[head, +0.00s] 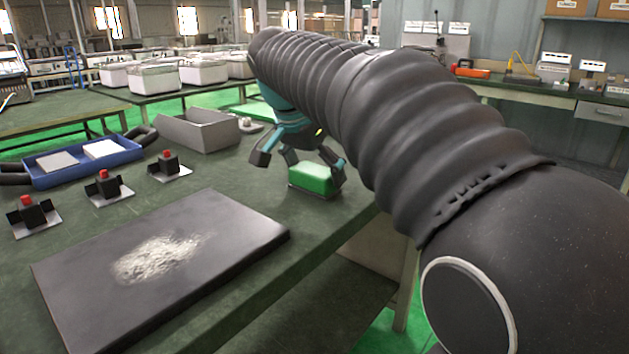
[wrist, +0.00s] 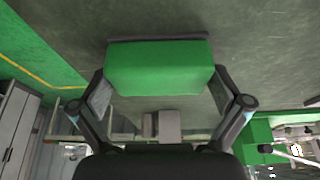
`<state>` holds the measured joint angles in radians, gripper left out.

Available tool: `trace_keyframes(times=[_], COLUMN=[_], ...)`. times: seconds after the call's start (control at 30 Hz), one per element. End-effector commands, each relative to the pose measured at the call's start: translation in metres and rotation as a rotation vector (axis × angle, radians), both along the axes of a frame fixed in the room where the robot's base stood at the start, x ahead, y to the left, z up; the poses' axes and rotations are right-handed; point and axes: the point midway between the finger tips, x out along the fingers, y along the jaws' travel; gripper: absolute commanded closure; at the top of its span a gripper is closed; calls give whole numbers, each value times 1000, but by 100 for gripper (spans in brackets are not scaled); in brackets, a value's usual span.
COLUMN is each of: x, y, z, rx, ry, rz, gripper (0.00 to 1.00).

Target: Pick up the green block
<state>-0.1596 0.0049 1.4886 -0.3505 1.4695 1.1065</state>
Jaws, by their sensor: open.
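My sleeved arm hides part of the table behind.
A dark slab with white powder (head: 160,255) lies at the front. Several small black devices with red buttons (head: 103,187) stand at the left, by a blue tray (head: 84,163). An open grey bin (head: 198,130) stands behind. The table's right edge is close to the block.

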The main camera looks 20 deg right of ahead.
Motion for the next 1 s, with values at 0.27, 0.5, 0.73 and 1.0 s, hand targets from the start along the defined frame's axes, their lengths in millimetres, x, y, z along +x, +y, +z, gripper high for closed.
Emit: trace_keyframes(times=[0.27, 0.5, 0.73, 1.0], x=[1, 1, 1, 1], y=[-1, -1, -1, -1], z=[-4, -3, -3, 17], rx=[0, 0, 0, 1], ry=[0, 0, 0, -3], rz=[0, 0, 0, 1], gripper=[0, 47, 47, 47])
